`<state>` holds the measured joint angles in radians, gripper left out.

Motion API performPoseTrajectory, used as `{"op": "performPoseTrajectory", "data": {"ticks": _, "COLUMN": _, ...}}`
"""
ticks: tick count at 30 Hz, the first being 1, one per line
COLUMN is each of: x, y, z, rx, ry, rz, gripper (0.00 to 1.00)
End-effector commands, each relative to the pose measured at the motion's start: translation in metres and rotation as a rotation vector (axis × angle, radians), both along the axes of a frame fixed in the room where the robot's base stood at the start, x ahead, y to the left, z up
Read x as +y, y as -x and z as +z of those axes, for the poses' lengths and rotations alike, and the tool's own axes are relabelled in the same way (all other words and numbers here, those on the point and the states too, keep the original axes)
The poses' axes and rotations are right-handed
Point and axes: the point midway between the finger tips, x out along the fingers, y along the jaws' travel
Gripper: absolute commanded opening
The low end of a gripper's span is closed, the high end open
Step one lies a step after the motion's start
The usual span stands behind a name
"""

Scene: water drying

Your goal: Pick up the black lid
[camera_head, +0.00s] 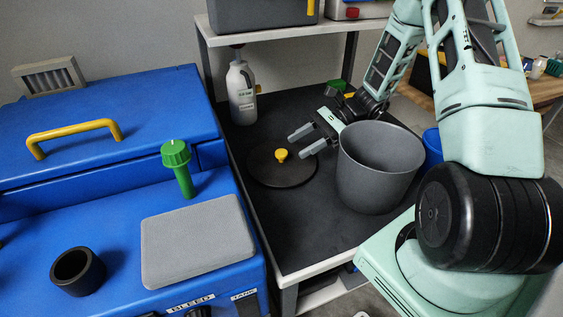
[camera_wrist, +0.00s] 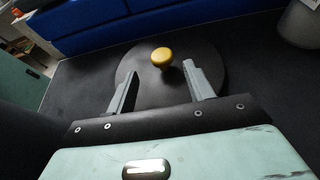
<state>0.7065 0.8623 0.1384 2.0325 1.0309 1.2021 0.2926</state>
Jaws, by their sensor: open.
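The black lid (camera_head: 262,171) is a flat round disc with a yellow knob (camera_head: 281,155) on top. It lies on the dark shelf top, left of the grey pot. In the wrist view the lid (camera_wrist: 208,62) is ahead of my gripper, and its knob (camera_wrist: 162,57) lies beyond the fingertips, roughly between them. My gripper (camera_head: 298,141) is open and empty, with its fingers pointing toward the knob. It also shows in the wrist view (camera_wrist: 160,71). The fingers hide part of the lid's near side there.
The grey pot (camera_head: 376,170) stands right of the lid, close beside my gripper. A white bottle (camera_head: 241,95) stands behind the lid. A blue machine (camera_head: 110,195) with a green-capped part (camera_head: 178,165) is at left. Dark shelf surface (camera_head: 292,232) is clear in front of the lid.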

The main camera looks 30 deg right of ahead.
Motion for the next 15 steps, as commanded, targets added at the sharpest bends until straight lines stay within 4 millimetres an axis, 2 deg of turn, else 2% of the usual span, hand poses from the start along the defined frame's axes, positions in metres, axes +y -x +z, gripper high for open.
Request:
{"op": "performPoseTrajectory", "data": {"ticks": 7, "x": 0.017, "y": -0.004, "z": -0.005, "rx": 0.000, "ry": -0.001, "rz": 0.003, "gripper": 0.53}}
{"op": "performPoseTrajectory", "data": {"ticks": 15, "x": 0.052, "y": -0.014, "z": -0.016, "rx": 0.001, "ry": 0.000, "rz": 0.002, "gripper": 0.53}}
